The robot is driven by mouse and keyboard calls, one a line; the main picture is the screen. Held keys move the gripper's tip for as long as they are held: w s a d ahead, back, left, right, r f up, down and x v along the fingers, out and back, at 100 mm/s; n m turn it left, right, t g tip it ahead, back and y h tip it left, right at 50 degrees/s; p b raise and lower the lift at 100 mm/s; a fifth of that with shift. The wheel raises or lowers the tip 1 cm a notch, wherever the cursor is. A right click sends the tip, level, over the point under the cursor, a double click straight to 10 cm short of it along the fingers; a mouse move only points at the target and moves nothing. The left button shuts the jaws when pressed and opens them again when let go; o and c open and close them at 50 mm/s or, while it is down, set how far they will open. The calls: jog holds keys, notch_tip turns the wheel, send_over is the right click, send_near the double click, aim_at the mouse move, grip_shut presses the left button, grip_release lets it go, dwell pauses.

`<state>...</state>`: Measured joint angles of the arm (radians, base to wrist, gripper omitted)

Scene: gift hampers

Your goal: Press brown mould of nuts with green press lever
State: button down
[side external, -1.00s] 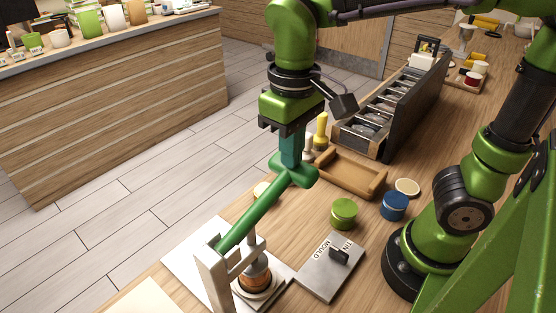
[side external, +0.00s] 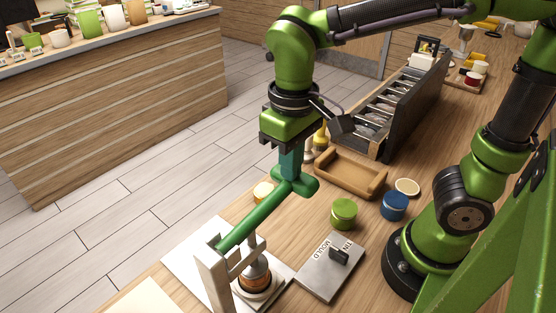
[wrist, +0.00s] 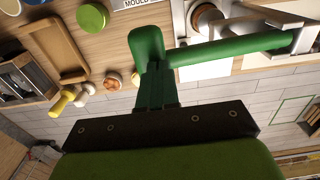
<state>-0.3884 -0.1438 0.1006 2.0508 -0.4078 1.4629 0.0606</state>
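The green press lever (side external: 262,214) slopes up from the pale press frame (side external: 213,277) to a rounded cross handle (side external: 302,184). It also crosses the upper right of the wrist view (wrist: 235,48). The brown mould (side external: 250,289) stands under the press, with the grey plunger (side external: 256,272) down at its top; the nuts inside are hidden. My gripper (side external: 291,168) is above the handle, with its teal fingers together and their tips against it. The fingers also show shut in the wrist view (wrist: 157,80), with no gap between them.
A grey tin mould plate (side external: 325,273), a green tin (side external: 343,213) and a blue tin (side external: 394,206) lie right of the press. A wooden tray (side external: 351,188) and a compartment rack (side external: 387,153) stand behind. The counter edge runs along the left.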

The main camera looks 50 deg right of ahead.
aim_at(291, 192)
jog(key=shift+f, duration=0.7)
jog(key=shift+f, duration=1.15)
jog(key=shift+f, duration=1.35)
jog(key=shift+d+f, duration=0.1)
jog(key=shift+f, duration=0.15)
